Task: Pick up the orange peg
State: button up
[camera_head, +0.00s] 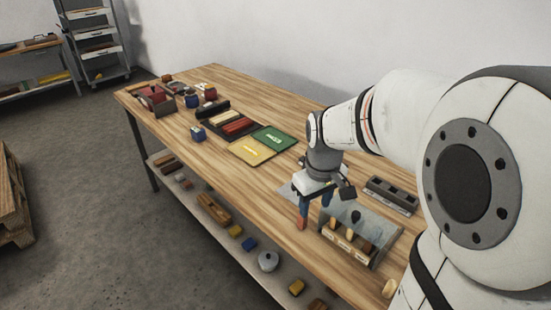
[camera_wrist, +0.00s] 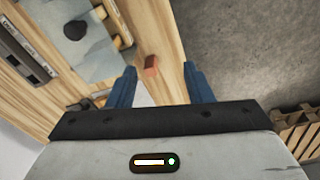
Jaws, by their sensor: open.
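The orange peg (camera_wrist: 151,64) is a small reddish-orange piece on the wooden table near its edge. In the wrist view it shows just beyond and between the blue fingertips, a little left of centre, with a gap on both sides. In the head view it shows low by the near blue finger (camera_head: 301,224), partly hidden there. My gripper (camera_head: 315,206) points down over the table, open and empty; it also shows in the wrist view (camera_wrist: 160,82). I cannot tell how high the fingertips are above the table.
A wooden box with a clear grey cover and a dark knob (camera_head: 357,217) stands close beside my gripper. A grey slotted holder (camera_head: 392,194) lies behind it. Green (camera_head: 275,138) and yellow (camera_head: 250,150) mats lie farther left. A lower shelf holds loose items (camera_head: 268,261).

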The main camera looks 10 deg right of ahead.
aim_at(302, 221)
jog(key=w+f+n, duration=0.1)
jog(key=w, duration=0.1)
jog(key=w+f+n, duration=0.1)
jog(key=w+f, duration=0.1)
jog(key=w, duration=0.1)
jog(key=w+f+g, duration=0.1)
jog(key=w, duration=0.1)
jog(key=shift+w+a+f+n+p, duration=0.2)
jog(key=shift+w+f+n+p, duration=0.1)
jog(key=shift+f+n, duration=0.1)
jog(key=shift+w+f, duration=0.2)
jog(key=shift+w, duration=0.05)
jog(key=f, duration=0.5)
jog(key=f+p, duration=0.1)
jog(key=f, duration=0.1)
jog(key=shift+w+d+f, duration=0.15)
jog(key=shift+w+f, duration=0.15)
jog(key=shift+f, duration=0.1)
grip_shut()
